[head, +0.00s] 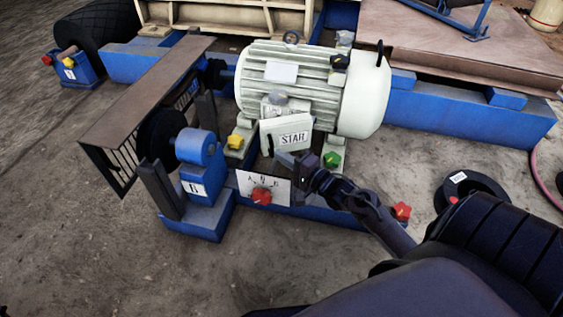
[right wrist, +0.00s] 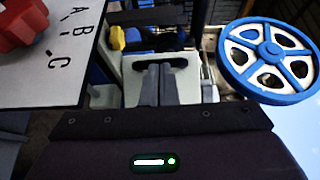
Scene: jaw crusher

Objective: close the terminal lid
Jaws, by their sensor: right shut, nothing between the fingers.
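The white terminal lid (head: 275,139), with a plate reading STAR, stands steeply tilted at the front of the pale motor (head: 345,100), below its small terminal box (head: 275,103). I cannot tell whether the lid touches the box. My right gripper (head: 286,158) is shut and empty, just below and in front of the lid's lower edge; contact is unclear. In the right wrist view the two closed fingers (right wrist: 160,84) point at a white panel (right wrist: 132,88) with a dark oval opening, partly hidden behind them. My left gripper is not in view.
A white selector panel (head: 243,184) with a red knob (head: 262,195) stands left of my right gripper. Yellow (head: 235,141) and green (head: 331,159) knobs flank the motor's foot. A blue handwheel (right wrist: 232,60) shows in the right wrist view. Bare floor (head: 90,240) lies at front left.

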